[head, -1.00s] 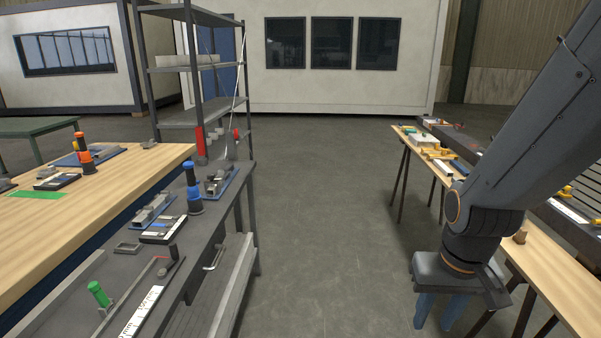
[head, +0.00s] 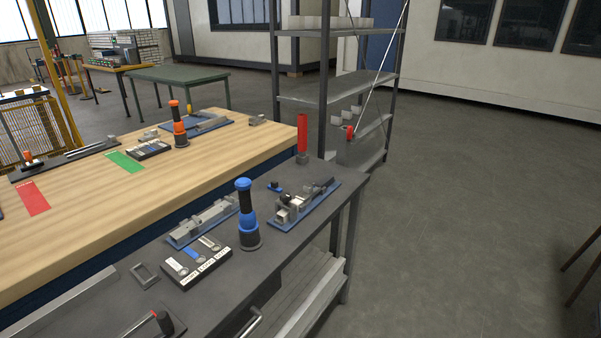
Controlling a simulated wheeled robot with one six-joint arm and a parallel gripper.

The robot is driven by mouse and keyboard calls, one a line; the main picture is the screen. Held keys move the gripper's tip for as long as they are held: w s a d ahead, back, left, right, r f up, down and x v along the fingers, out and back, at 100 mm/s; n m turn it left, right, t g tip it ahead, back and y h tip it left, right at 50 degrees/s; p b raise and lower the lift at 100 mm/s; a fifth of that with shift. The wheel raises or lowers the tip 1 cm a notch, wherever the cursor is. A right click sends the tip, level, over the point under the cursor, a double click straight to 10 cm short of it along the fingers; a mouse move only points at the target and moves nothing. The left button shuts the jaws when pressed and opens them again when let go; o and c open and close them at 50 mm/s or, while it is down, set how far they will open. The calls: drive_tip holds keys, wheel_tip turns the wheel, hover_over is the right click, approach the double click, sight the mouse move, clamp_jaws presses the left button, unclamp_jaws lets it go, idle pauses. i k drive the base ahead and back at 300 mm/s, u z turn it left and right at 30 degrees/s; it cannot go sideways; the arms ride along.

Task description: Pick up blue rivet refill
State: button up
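A blue and black upright cylinder (head: 248,212), which I take for the blue rivet refill, stands on the dark workbench (head: 140,312). It has a black grip, blue bands and a wide black base. A low black tray (head: 195,262) with labelled compartments, one of them blue, lies to its left and nearer. A blue-based metal fixture (head: 303,205) sits close to its right. My gripper is not in this view.
Another blue-based fixture (head: 203,221) lies behind the tray. A small blue piece (head: 275,187), a red cylinder (head: 302,134) and a metal frame (head: 145,275) are also there. A similar orange cylinder (head: 178,124) stands on the wooden table (head: 90,214). Open floor (head: 450,210) lies right of the bench.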

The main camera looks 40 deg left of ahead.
sight(274, 187)
drive_tip(key=i, duration=2.05)
drive_tip(key=z, duration=1.4)
drive_tip(key=i, duration=0.2)
drive_tip(key=u, duration=4.95)
drive_tip(key=i, duration=1.35)
drive_tip(key=u, duration=0.05)
